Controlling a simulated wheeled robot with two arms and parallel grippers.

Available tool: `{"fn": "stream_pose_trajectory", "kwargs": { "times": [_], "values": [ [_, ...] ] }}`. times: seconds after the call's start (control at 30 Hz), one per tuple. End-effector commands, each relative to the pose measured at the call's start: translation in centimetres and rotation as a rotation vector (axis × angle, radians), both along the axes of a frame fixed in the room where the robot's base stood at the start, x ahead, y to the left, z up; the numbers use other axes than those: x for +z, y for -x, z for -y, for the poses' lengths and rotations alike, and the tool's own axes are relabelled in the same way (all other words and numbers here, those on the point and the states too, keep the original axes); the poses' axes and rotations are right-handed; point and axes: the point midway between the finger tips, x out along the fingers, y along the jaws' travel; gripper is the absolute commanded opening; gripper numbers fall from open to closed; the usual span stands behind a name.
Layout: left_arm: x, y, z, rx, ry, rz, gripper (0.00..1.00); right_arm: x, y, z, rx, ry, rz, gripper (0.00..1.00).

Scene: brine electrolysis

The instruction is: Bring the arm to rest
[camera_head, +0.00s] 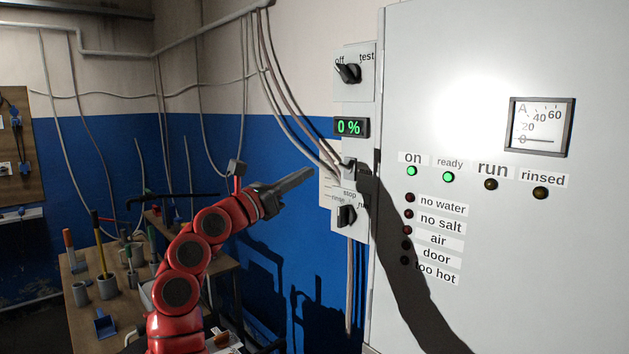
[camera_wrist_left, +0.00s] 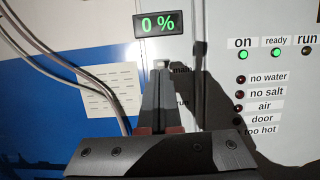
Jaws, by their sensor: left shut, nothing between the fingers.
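My left arm (camera_head: 180,255) is red and reaches up from the bottom of the head view. My left gripper (camera_head: 309,173) is shut and empty, its fingers pointing right toward the control strip of the grey cabinet (camera_head: 490,60). In the left wrist view the closed fingers (camera_wrist_left: 161,78) point at the main switch (camera_wrist_left: 162,64) under the green "0 %" display (camera_head: 350,127). The fingertips look apart from the main switch in the head view (camera_head: 348,168). The lower part of the strip is hidden behind the fingers in the wrist view. My right gripper is not in view.
The strip carries an off/test knob (camera_head: 348,72) and a stop/rinse/run knob (camera_head: 346,215). The "on" lamp (camera_head: 411,171) and "ready" lamp (camera_head: 448,177) glow green. Grey cables (camera_head: 290,110) hang beside the strip. A wooden bench (camera_head: 95,325) with tools stands left of my arm.

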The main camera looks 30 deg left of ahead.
Motion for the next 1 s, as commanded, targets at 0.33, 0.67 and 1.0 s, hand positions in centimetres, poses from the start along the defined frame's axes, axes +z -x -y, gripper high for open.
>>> {"fn": "stream_pose_trajectory", "kwargs": {
  "times": [0.33, 0.67, 1.0],
  "values": [
    [0.3, 1.2, -0.5, -0.003, 0.001, 0.0, 0.0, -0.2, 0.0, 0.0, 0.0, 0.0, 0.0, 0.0],
    [0.3, 1.2, -0.5, -0.003, 0.002, -0.001, 0.0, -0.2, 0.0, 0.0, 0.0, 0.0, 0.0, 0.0],
    [-7.7, -1.1, 6.0, -0.218, 0.074, -0.137, 0.0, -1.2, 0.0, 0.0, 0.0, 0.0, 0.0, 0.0]
  ]
}}
